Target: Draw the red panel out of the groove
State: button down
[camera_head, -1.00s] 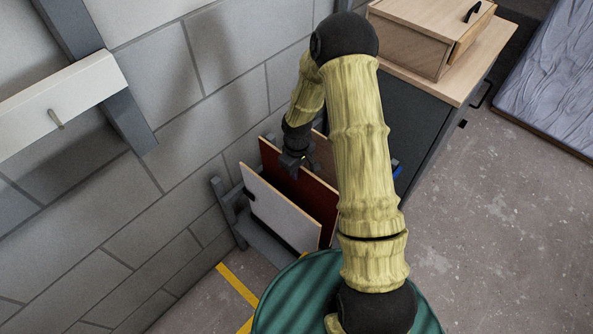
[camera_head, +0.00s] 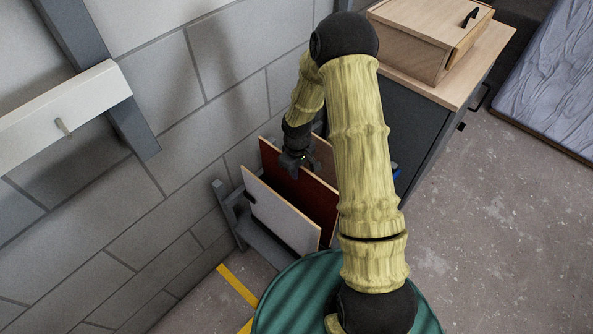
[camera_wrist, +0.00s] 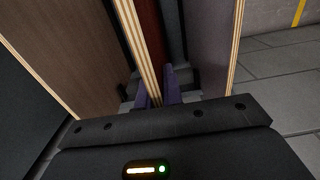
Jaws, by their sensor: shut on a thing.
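The red panel (camera_head: 314,203) stands upright in a grey rack (camera_head: 262,239) by the block wall, between a white panel (camera_head: 278,208) in front and a brown panel (camera_head: 323,157) behind. My gripper (camera_head: 293,165) is at the red panel's upper edge, shut on it. In the wrist view the red panel (camera_wrist: 149,30) shows its layered pale edge running down between my gripper's two purplish fingers (camera_wrist: 159,90). The brown panel (camera_wrist: 75,50) is at left there and another panel (camera_wrist: 207,45) at right, both apart from the fingers. My arm hides part of the rack's right side.
A dark cabinet (camera_head: 425,125) with a wooden box (camera_head: 425,40) on top stands right of the rack. A white batten (camera_head: 60,115) on a grey post is on the wall at left. A green round thing (camera_head: 290,290) is in front. Open floor lies at right.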

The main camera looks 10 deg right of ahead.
jog(key=shift+r+p, duration=0.5)
jog(key=shift+r, duration=0.3)
